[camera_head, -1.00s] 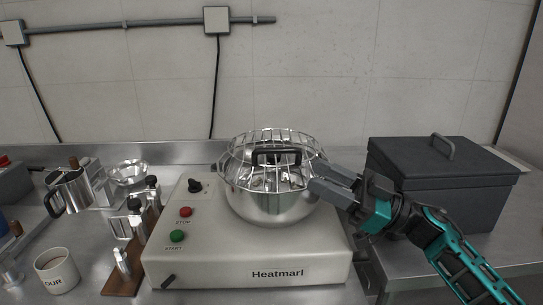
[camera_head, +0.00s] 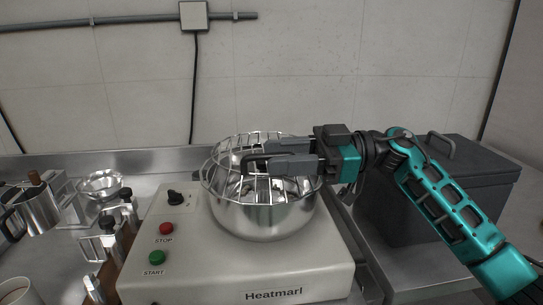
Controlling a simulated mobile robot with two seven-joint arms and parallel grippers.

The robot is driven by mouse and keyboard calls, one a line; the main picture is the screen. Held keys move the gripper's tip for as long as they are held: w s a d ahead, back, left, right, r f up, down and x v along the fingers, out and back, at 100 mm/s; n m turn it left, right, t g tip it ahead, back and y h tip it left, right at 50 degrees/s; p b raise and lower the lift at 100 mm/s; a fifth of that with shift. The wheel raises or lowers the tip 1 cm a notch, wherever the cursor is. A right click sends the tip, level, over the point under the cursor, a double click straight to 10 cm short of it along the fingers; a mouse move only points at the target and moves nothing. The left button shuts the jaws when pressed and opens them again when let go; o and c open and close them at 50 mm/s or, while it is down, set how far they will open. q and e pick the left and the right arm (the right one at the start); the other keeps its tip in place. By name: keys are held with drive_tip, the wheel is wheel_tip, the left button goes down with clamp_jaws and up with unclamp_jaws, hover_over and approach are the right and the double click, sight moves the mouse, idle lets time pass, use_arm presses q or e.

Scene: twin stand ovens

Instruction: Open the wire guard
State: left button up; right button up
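The wire guard (camera_head: 228,158) is a domed silver cage lying over the steel bowl (camera_head: 262,220) of the white Heatmarl mixer (camera_head: 225,262). Its dark handle (camera_head: 246,152) stands on top of the dome. My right gripper (camera_head: 262,157) reaches in from the right above the guard. Its two fingers are apart, and their tips are at the handle. The fingers partly cover the handle, and I cannot tell whether they touch it. My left gripper is not in view.
A dark lidded box (camera_head: 455,185) stands at the right, behind my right arm. Red stop (camera_head: 166,228) and green start (camera_head: 156,258) buttons and a black knob (camera_head: 175,197) sit on the mixer's left. A metal pitcher (camera_head: 40,210), small bowl (camera_head: 101,185) and mug (camera_head: 18,292) crowd the left.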

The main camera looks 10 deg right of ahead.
drive_tip(key=shift+a, duration=1)
drive_tip(key=shift+c, duration=0.3)
clamp_jaws()
drive_tip(key=shift+f, duration=0.1)
